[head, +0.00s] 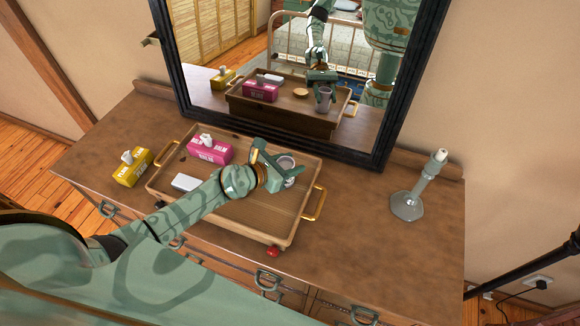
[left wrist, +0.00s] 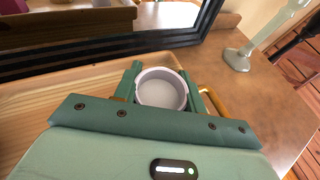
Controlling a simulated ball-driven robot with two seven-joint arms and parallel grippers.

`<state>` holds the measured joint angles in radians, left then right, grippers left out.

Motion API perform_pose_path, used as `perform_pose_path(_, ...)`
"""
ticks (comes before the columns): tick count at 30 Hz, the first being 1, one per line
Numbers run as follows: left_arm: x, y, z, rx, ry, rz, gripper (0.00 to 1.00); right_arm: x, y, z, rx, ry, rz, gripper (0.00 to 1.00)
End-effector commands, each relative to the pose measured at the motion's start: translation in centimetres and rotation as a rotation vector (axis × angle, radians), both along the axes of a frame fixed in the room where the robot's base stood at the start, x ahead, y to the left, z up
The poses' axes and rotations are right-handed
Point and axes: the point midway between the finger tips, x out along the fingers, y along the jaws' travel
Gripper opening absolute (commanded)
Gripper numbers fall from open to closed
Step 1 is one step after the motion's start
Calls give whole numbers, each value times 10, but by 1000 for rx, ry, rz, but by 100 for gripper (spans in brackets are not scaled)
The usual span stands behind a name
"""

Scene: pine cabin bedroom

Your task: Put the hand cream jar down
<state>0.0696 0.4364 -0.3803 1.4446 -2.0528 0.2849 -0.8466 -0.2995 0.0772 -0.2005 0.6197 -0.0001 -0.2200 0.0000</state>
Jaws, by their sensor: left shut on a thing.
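My left gripper (head: 280,166) is shut on the hand cream jar (head: 287,161), a round, pale grey jar. In the left wrist view the jar (left wrist: 162,91) sits between the two green fingers, its round top facing the camera. The gripper holds it over the right part of the wooden tray (head: 255,217), close to its back right side. The mirror shows the jar upright in the fingers; I cannot tell whether its base touches the tray. My right gripper is not in view.
The tray stands on a wooden dresser (head: 350,240) before a black-framed mirror (head: 300,147). It holds a pink tissue box (head: 208,151) and a white block (head: 186,182). A yellow tissue box (head: 132,168) stands left, a grey-green candlestick-like stand (head: 408,204) right. The tray's front middle is bare.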

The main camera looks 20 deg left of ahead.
Motion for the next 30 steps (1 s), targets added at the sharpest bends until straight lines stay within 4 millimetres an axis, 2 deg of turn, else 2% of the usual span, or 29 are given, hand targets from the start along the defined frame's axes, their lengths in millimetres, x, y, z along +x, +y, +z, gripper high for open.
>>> perform_pose_path(8,0,0,-1,0,-2,0,11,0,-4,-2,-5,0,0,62)
perform_pose_path(9,0,0,-2,1,0,0,46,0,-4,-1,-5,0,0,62)
perform_pose_path(11,0,0,-1,1,0,0,63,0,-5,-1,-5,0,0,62)
perform_pose_path(22,-3,1,4,0,1,0,63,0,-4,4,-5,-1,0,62)
perform_pose_path(26,-22,10,13,1,2,-1,63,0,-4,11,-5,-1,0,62)
perform_pose_path(30,-50,25,26,3,2,-2,63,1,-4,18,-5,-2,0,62)
